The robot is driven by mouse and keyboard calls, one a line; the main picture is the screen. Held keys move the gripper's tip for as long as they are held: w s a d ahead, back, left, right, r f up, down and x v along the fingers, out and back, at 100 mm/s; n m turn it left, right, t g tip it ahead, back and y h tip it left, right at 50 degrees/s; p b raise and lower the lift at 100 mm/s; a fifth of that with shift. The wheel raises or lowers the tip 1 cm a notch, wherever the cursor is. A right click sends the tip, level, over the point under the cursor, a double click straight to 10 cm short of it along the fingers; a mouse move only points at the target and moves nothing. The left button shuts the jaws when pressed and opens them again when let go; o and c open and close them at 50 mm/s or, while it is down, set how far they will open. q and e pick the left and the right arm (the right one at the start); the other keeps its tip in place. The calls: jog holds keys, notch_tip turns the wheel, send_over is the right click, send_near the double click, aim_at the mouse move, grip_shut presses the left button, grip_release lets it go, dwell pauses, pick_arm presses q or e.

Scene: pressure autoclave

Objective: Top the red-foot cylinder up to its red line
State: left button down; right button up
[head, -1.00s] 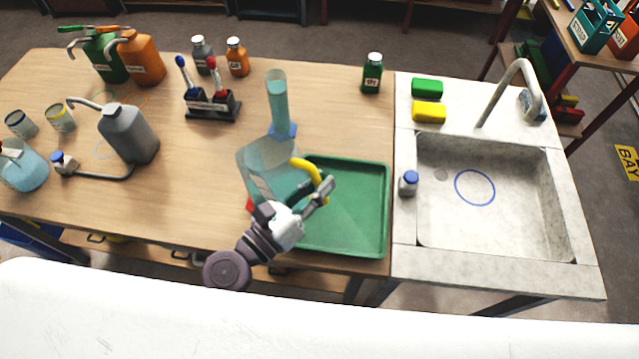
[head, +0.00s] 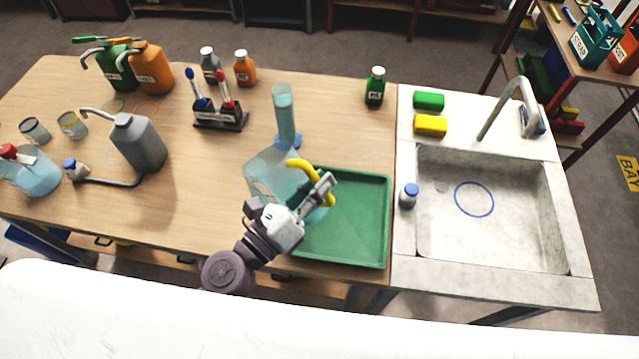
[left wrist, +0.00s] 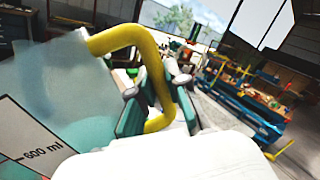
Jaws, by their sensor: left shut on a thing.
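A clear measuring jug (head: 268,172) with a yellow handle (head: 303,167) is in my left gripper (head: 318,196), which is shut on the handle. The jug is held over the left side of the green tray and looks tilted. In the left wrist view the jug (left wrist: 60,85) shows a 600 ml mark, and my left gripper's fingers (left wrist: 158,100) are around its handle. A tall cylinder (head: 285,108) with pale blue liquid stands just behind the jug; its visible foot (head: 288,140) looks blue. I see no cylinder with a red foot. My right gripper is not in view.
The green tray (head: 360,225) lies on the table left of the sink (head: 500,235). A blue-capped bottle (head: 408,196) stands at the sink edge.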

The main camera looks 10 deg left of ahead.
aim_at(310, 172)
pick_arm(q)
jog(key=shift+w+a+r+n+t+y+p, duration=0.15)
jog(key=shift+a+r+n+p, duration=0.15)
jog(key=shift+r+n, duration=0.3)
jog(key=shift+w+a+r+n+t+y+p, duration=0.1)
jog(key=shift+a+r+n+t+p, duration=0.1)
jog(key=shift+r+n+p, duration=0.35)
jog(key=shift+w+a+r+n+t+y+p, duration=0.15)
jog(key=shift+a+r+n+p, duration=0.1)
jog(key=shift+r+n, duration=0.4)
jog(key=shift+w+a+r+n+t+p, duration=0.2)
jog(key=shift+a+r+n+p, duration=0.35)
jog(key=shift+n, duration=0.35)
jog(key=shift+w+a+r+n+t+p, duration=0.15)
jog(key=shift+a+r+n+p, duration=0.25)
jog(key=shift+r+n+p, duration=0.4)
jog(key=shift+w+a+r+n, duration=0.25)
jog(key=shift+a+n, duration=0.25)
jog(key=shift+n, duration=0.3)
jog(key=shift+w+a+r+n+t+y, duration=0.25)
jog(key=shift+a+r+n, duration=0.15)
jog(key=shift+n, duration=0.2)
jog(key=shift+w+a+r+n+t+y, duration=0.15)
jog(key=shift+a+r+n+y, duration=0.15)
jog(key=shift+a+n, duration=0.25)
dwell(0.4)
jog(key=shift+d+f, duration=0.1)
jog(key=shift+d, duration=0.05)
